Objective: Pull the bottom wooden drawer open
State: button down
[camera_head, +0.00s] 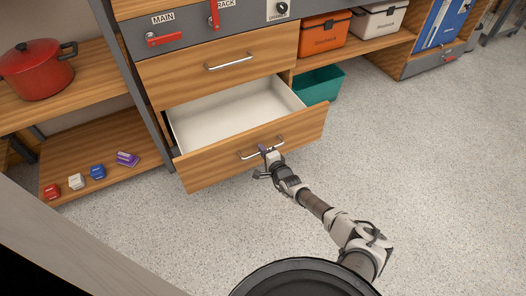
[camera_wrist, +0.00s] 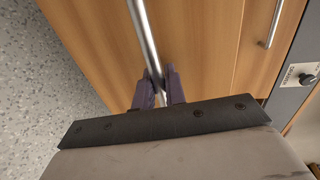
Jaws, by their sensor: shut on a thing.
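The bottom wooden drawer (camera_head: 250,150) stands pulled out from the unit, and its white inside shows empty in the head view. Its metal bar handle (camera_head: 281,140) is on the front panel. My gripper (camera_head: 268,152) is at the handle, shut on it. In the wrist view the two dark fingers of my gripper (camera_wrist: 159,88) close around the bar handle (camera_wrist: 143,35), in front of the wooden drawer front (camera_wrist: 200,50). The part of the bar between the fingers is partly hidden.
A closed wooden drawer (camera_head: 190,78) is above. A teal bin (camera_head: 318,86) stands right of the open drawer, below orange (camera_head: 323,34) and white (camera_head: 379,19) boxes. A red pot (camera_head: 36,70) and several small items are on the left shelves. The speckled floor (camera_head: 430,150) to the right is clear.

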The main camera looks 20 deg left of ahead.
jog(key=c, duration=1.5)
grip_release()
jog(key=shift+s, duration=0.1)
jog(key=p+v, duration=0.3)
jog(key=v, duration=1)
jog(key=shift+s+d+p, duration=0.15)
jog(key=shift+d+p, duration=0.15)
